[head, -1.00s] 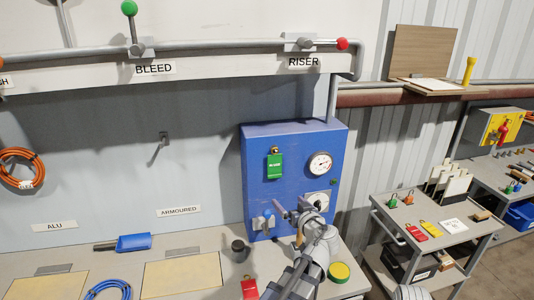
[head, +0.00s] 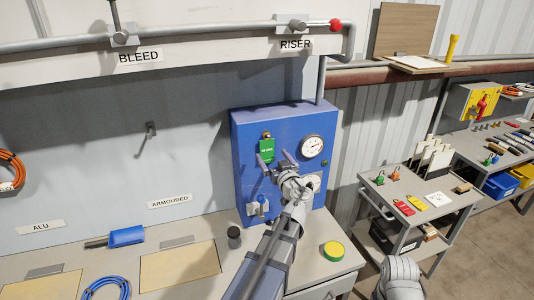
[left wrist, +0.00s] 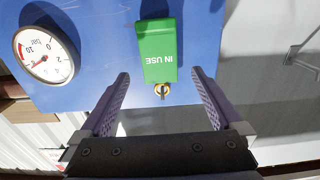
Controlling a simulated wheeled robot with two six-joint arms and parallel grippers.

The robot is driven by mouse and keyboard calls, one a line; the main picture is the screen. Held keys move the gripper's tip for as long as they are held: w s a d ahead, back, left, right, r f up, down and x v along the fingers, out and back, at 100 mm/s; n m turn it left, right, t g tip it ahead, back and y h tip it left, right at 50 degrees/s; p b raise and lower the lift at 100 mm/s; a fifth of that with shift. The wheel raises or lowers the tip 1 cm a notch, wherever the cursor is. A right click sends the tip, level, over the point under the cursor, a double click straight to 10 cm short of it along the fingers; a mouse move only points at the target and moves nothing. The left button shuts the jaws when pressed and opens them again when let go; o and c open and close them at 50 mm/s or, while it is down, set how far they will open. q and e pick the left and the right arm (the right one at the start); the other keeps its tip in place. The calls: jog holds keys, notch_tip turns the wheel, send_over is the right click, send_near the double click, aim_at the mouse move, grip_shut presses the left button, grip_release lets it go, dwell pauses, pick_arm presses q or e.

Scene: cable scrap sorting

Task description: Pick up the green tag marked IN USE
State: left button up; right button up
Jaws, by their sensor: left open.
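The green tag marked IN USE (head: 267,150) hangs from a small brass hook on the front of the blue box (head: 243,185). In the left wrist view the tag (left wrist: 158,52) appears upside down, with its brass hook (left wrist: 162,90) below it. My left gripper (head: 276,164) is open in front of the box, just below and right of the tag in the head view. In the left wrist view its two fingers (left wrist: 160,95) stand apart on either side of the hook end, with the tag beyond them, untouched. My right gripper is not seen.
The bench holds a blue-handled brush (head: 126,236), a dark cup (head: 234,237) and a yellow-green disc (head: 333,251). A grey cart (head: 410,190) stands right.

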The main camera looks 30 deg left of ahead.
aim_at(267, 148)
pick_arm(q)
jog(key=x, duration=0.5)
jog(key=shift+f, duration=0.1)
jog(key=shift+d, duration=0.1)
jog(key=shift+s, duration=0.1)
jog(key=c, duration=1.4)
